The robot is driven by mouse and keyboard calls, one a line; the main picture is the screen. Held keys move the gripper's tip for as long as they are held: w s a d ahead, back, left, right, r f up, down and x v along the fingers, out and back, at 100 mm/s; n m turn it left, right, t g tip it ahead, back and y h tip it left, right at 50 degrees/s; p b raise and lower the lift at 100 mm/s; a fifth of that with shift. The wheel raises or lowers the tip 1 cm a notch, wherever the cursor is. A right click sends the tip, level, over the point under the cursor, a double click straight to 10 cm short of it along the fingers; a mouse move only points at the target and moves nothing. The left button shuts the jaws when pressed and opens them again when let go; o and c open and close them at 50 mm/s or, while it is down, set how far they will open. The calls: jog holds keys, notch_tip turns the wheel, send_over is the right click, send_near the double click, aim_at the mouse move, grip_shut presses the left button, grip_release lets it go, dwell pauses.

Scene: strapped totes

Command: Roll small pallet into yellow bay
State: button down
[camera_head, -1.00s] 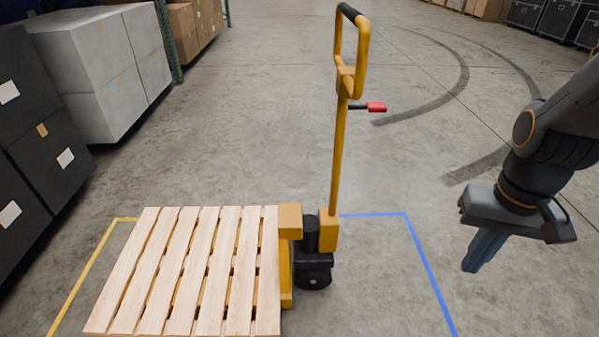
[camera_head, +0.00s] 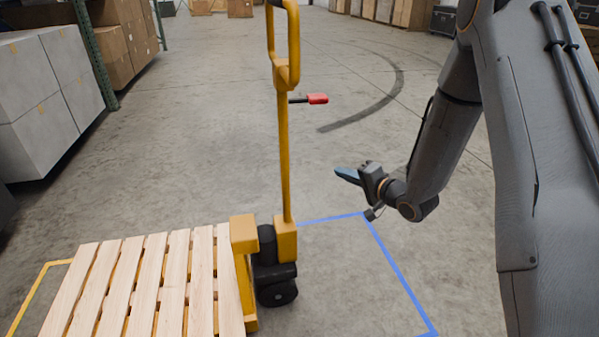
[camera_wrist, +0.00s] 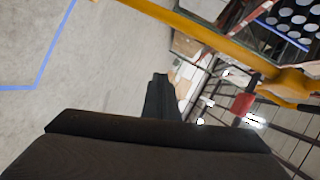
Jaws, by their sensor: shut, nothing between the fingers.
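The small wooden pallet (camera_head: 150,290) sits on the yellow pallet jack (camera_head: 285,232) at the lower left of the head view. The jack's handle (camera_head: 284,140) stands upright, with a red-tipped lever (camera_head: 317,99) on its right side. The yellow floor outline (camera_head: 30,294) shows past the pallet's left edge; the rest of it is hidden. My gripper (camera_head: 346,175) is shut and empty, to the right of the handle and apart from it. In the wrist view the fingers (camera_wrist: 160,95) show end on, with the yellow handle shaft (camera_wrist: 195,32) slanting across the top.
A blue floor outline (camera_head: 392,262) lies right of the jack. Grey boxes (camera_head: 45,110) and brown cartons (camera_head: 110,45) on racking stand at the left. More cartons and dark cases (camera_head: 444,20) line the back. The floor behind the handle is clear.

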jog(key=w+a+y, duration=0.1)
jog(key=w+a, duration=0.1)
jog(key=a, duration=0.4)
jog(key=w+a+f+m+y, duration=0.1)
jog(key=w+a+y, duration=0.1)
jog(key=a, duration=0.5)
jog(key=shift+w+a+m+t+y, duration=0.25)
jog(key=shift+w+m+t+y, duration=0.05)
jog(key=shift+w, duration=0.45)
